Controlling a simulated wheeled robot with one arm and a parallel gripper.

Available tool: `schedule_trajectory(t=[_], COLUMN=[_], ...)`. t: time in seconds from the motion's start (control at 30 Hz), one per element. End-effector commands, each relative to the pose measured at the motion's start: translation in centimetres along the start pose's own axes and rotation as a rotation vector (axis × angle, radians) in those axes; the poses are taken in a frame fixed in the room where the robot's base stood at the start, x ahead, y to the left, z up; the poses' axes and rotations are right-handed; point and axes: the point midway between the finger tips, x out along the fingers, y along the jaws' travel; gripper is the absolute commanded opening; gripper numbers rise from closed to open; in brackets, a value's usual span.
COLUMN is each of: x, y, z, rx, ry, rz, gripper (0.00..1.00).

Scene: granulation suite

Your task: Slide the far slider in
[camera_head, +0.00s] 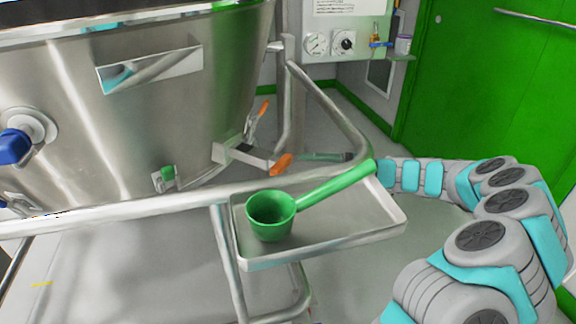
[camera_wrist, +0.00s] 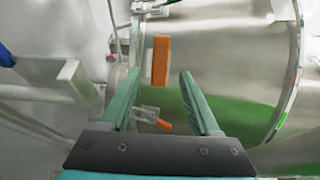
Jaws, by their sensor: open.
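Two orange-handled metal fittings show at the lower right of the steel vessel. In the head view, one orange handle (camera_head: 282,164) sits at the end of a steel bar, and another orange handle (camera_head: 263,108) stands farther back. I cannot tell for certain which is the far slider. My gripper (camera_head: 302,156) shows only in part behind the tray, just right of the nearer handle. In the wrist view, my gripper (camera_wrist: 160,72) is open, its greenish fingers apart. An orange block (camera_wrist: 160,58) appears between and just beyond the fingertips. A second orange piece (camera_wrist: 165,126) shows lower, between the fingers.
The steel vessel (camera_head: 150,130) fills the left. A tubular rail (camera_head: 130,205) runs in front of it. A tray (camera_head: 385,228) holds a green scoop (camera_head: 270,208), close to my arm. A green door (camera_head: 490,90) and wall gauges (camera_head: 316,43) are behind.

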Motion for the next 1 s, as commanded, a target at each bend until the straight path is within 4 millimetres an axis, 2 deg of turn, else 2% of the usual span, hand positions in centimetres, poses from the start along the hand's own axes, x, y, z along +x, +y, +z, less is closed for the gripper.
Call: schedule_trajectory(t=[0.2,0.3,0.6,1.0], x=[3.5,4.4,4.9,4.9], y=[-0.1,0.0,0.0,0.0], z=[0.1,0.0,0.0,0.0], rx=[-0.002,-0.002,-0.001,-0.001], ry=[-0.004,-0.001,-0.001,-0.001], rz=[0.000,0.000,0.000,0.000], gripper=[0.62,0.62,0.62,0.17])
